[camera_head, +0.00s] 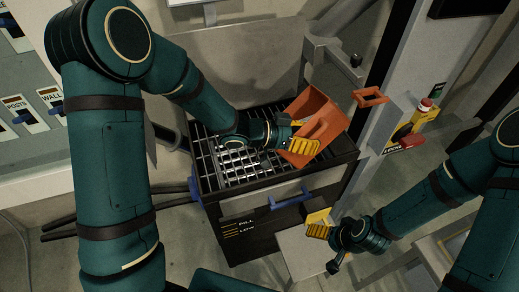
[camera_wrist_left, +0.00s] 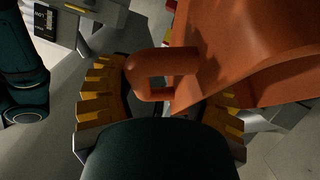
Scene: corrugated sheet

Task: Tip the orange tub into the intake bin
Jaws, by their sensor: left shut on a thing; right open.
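The orange tub (camera_head: 318,108) is held tilted over the right part of the black intake bin (camera_head: 265,225), which has a metal grate (camera_head: 215,168) across its top. My left gripper (camera_head: 303,146) is shut on the tub's handle. In the left wrist view the handle (camera_wrist_left: 165,65) lies between the yellow ribbed fingers (camera_wrist_left: 160,112), with the tub's wall (camera_wrist_left: 250,50) to the right. The tub's contents cannot be made out. My right gripper (camera_head: 320,226) is open and empty, low to the right of the bin's front.
A grey post with a red button (camera_head: 425,104) stands at right. A blue handle (camera_head: 290,199) sticks out from the bin's front. A switch panel (camera_head: 30,110) is at left.

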